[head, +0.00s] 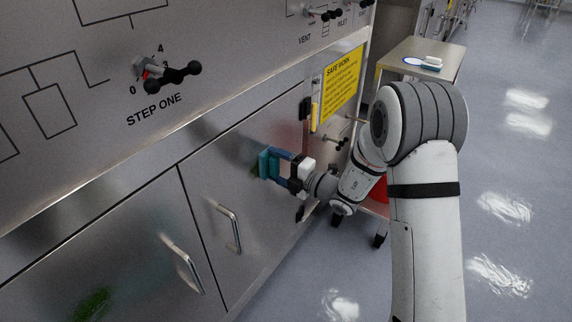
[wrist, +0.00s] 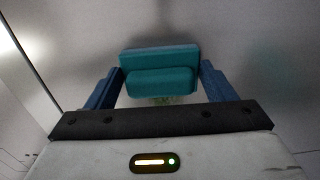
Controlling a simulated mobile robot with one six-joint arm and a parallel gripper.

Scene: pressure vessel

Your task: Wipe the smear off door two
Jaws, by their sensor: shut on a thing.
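My gripper (head: 276,167) is shut on a teal block-shaped wiper (head: 264,163), held at the right-hand steel door (head: 215,170). The wiper (wrist: 160,58) sits between the two blue fingers in the wrist view, its broad face toward the door. I cannot tell whether it touches the metal. A faint green patch (wrist: 165,100) shows just below the wiper in the wrist view, partly hidden by it. A separate green smear (head: 92,303) is on the left-hand door (head: 120,235). No door number is readable.
Bar handles (head: 230,228) (head: 185,268) stick out from the doors. A yellow SAFE WORK sign (head: 341,86) is at right. A side table (head: 398,50) stands behind my arm; open floor lies to the right.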

